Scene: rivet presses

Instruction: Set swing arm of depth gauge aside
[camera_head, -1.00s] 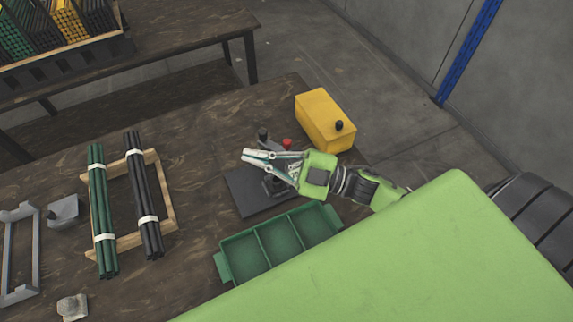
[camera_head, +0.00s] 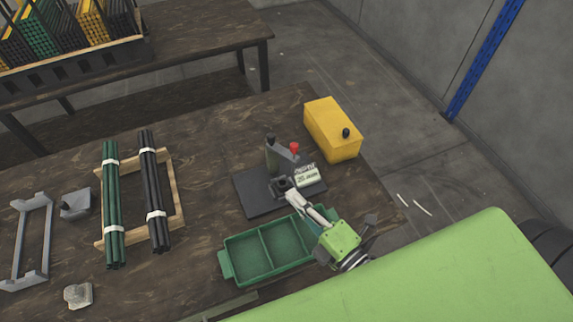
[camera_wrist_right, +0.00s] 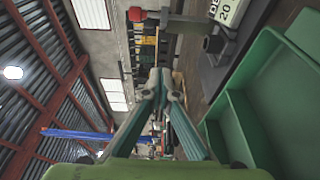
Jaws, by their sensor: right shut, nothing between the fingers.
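The depth gauge stands on a dark base plate (camera_head: 250,196) on the wooden table. It has a grey upright post (camera_head: 271,156) and a grey swing arm (camera_head: 287,157) with a red knob (camera_head: 294,148). The red knob (camera_wrist_right: 137,14) and the arm (camera_wrist_right: 180,20) also show at the top of the right wrist view. A white label block (camera_head: 306,176) sits to the right of the post. My right gripper (camera_head: 294,197) is shut and empty, at the front of the plate beside a small dark socket (camera_head: 283,184). My left gripper is out of view.
A green compartment tray (camera_head: 258,252) lies in front of the plate, partly under my right gripper. A yellow box (camera_head: 331,130) stands behind to the right. Bundles of green rods (camera_head: 111,205) and dark rods (camera_head: 152,190) lie on a wooden frame at left.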

